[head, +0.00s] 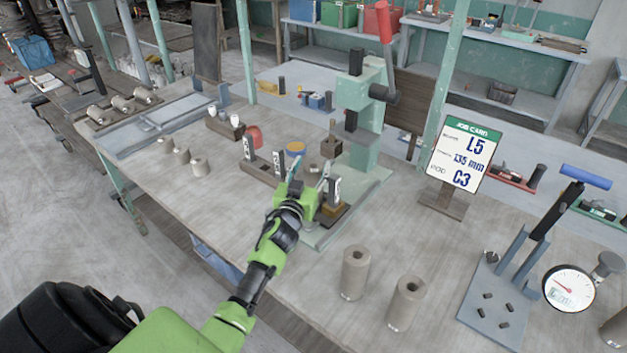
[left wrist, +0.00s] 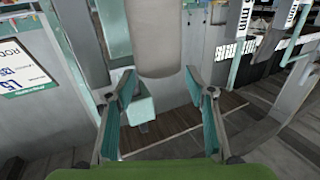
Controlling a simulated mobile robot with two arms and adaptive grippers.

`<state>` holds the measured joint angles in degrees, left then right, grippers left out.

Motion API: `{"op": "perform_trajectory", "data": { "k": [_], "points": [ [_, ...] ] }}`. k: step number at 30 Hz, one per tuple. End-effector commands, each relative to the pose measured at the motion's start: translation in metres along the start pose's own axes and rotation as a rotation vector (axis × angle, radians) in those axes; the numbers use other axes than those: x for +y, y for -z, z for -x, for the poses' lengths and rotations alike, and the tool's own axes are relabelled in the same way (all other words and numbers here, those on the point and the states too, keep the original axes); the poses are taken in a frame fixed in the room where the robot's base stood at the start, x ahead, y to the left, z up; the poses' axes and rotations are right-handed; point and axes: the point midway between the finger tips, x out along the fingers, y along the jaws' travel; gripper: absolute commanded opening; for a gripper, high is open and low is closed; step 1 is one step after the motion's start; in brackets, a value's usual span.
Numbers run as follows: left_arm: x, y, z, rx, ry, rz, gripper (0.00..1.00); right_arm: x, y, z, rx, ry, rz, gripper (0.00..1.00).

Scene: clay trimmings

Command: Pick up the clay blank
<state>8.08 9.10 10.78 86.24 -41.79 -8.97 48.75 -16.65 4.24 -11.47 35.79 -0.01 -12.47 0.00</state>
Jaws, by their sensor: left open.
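Two grey-beige clay cylinders with holes in their tops, one (head: 355,272) and another (head: 404,303), stand upright on the bench at front centre. Smaller similar cylinders (head: 181,156) stand at the left. I cannot tell which is the named blank. My left gripper (head: 309,178) is open at the foot of the green press, among labelled stands. In the left wrist view, a smooth beige rounded piece (left wrist: 160,40) shows between and beyond the open fingers (left wrist: 160,76); it may be clay, and contact is unclear. My right gripper is not in view.
The green lever press (head: 365,115) rises just behind my left gripper. A job card (head: 463,155) reading L5, 135 mm, C3 stands to the right. A dial gauge (head: 569,289) and a blue-grey fixture (head: 495,300) occupy the right end.

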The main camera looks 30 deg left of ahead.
Motion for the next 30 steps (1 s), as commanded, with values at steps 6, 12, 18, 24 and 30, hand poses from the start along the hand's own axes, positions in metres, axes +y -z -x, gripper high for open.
{"op": "perform_trajectory", "data": {
  "k": [6, 12, 18, 24, 30],
  "points": [
    [0.001, 0.0, -0.021, 0.0, 0.0, 0.001, 0.5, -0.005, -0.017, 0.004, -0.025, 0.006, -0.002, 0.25],
    [0.001, -0.001, -0.024, 0.0, -0.001, 0.001, 0.5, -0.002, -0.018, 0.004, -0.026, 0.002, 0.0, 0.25],
    [0.001, -0.001, -0.024, 0.0, -0.001, 0.001, 0.24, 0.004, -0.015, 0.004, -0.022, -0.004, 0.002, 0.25],
    [0.001, 0.003, -0.024, 0.005, -0.002, 0.001, 0.0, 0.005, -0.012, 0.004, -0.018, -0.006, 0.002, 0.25],
    [0.001, 0.003, -0.024, 0.005, -0.002, 0.001, 0.0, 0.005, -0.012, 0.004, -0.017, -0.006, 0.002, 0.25]
  ]
}}
